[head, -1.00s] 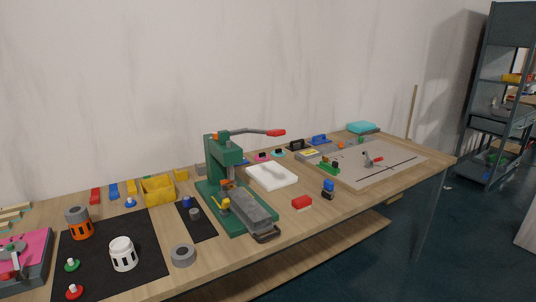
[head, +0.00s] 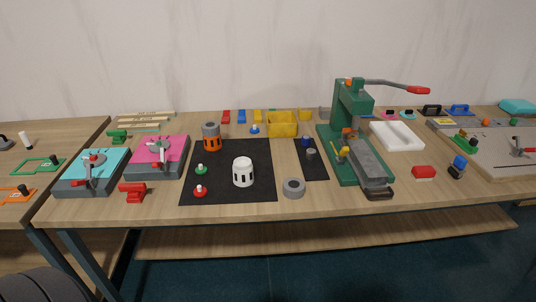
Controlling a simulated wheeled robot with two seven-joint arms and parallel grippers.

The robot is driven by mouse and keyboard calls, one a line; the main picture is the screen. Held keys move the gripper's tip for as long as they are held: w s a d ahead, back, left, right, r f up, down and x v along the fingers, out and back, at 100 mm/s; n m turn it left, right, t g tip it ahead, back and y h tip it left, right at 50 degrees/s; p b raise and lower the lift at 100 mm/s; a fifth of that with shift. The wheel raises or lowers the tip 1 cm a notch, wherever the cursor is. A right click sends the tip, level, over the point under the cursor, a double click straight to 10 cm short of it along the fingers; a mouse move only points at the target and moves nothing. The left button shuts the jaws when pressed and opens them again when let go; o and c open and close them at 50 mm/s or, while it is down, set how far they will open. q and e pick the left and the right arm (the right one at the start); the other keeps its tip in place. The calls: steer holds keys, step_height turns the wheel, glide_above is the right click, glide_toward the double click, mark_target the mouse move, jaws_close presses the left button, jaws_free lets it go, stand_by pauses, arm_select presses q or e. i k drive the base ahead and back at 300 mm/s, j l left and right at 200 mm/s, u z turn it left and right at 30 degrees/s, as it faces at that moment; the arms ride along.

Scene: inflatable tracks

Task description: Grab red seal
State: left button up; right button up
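A small red seal (head: 200,191) with a pale stem stands on the front left of the black mat (head: 257,191) on the workbench. A green seal (head: 201,169) of the same shape stands just behind it. A white slotted cylinder (head: 243,171) stands to its right, and an orange cylinder with a grey top (head: 212,137) stands behind on the mat. Neither of my grippers is in view.
A pink fixture (head: 158,157), a turquoise fixture (head: 91,171) and a red clamp-like part (head: 133,191) lie left of the mat. A grey ring (head: 293,187) and a tall green press (head: 353,130) stand to its right. Yellow bin (head: 283,124) stands behind.

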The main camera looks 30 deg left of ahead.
mark_target(200, 191)
steer(key=u, duration=1.4)
steer(key=l, duration=0.6)
steer(key=i+l+z, duration=0.15)
steer(key=l, duration=1.05)
steer(key=i+z, duration=0.05)
